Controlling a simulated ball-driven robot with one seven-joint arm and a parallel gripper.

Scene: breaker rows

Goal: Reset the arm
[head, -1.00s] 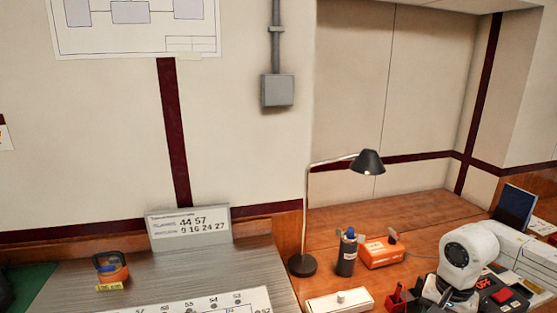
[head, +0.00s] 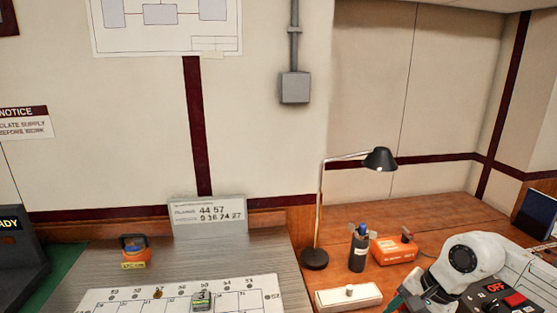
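My white arm (head: 462,258) shows at the lower right, with a round dark-centred joint cover on its bent link. It leans down and to the left over the wooden desk and runs out of the frame. My gripper is not clearly visible, so neither its fingers nor anything in them can be made out. A small dark green piece shows at the arm's lower left edge; I cannot tell what it is.
A numbered board (head: 240,298) and an orange item (head: 134,250) lie left. A control panel (head: 495,300) stands right.

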